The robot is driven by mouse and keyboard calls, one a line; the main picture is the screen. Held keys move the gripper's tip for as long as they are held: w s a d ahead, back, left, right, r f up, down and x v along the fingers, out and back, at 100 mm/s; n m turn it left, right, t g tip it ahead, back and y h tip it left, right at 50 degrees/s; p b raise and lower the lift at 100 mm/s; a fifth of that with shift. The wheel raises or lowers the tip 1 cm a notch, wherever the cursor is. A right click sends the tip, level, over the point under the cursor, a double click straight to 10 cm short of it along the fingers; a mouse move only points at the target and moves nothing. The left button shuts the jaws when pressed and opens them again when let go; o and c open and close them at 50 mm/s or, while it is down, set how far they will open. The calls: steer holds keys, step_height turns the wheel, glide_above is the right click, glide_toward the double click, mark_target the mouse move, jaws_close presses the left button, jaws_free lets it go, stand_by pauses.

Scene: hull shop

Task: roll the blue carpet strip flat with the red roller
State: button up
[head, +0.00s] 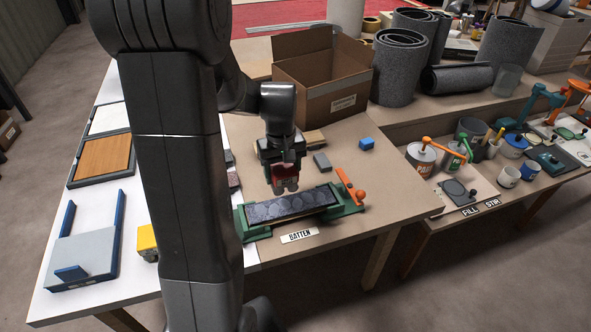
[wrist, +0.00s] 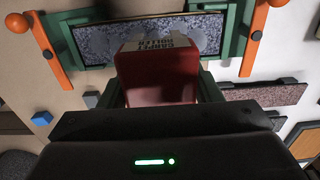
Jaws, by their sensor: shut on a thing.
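My gripper (head: 281,160) is shut on the red roller (head: 285,174), which hangs below it in the head view. In the wrist view the red roller (wrist: 160,78) sits between the green fingers, with a pale printed label on its far end. In the wrist view the roller overlaps the near edge of the strip (wrist: 98,36). I cannot tell whether they touch.
Orange levers stand at the frame's ends, one (head: 347,184) at its right. A small blue block (head: 366,144) and a grey block (head: 321,161) lie behind it. An open cardboard box (head: 345,98) stands farther back. The bench right of the frame (head: 405,190) is clear.

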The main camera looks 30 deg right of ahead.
steer(key=w+a, duration=0.1)
steer(key=a, duration=0.5)
steer(key=shift+w, duration=0.2)
steer(key=shift+r, duration=0.15)
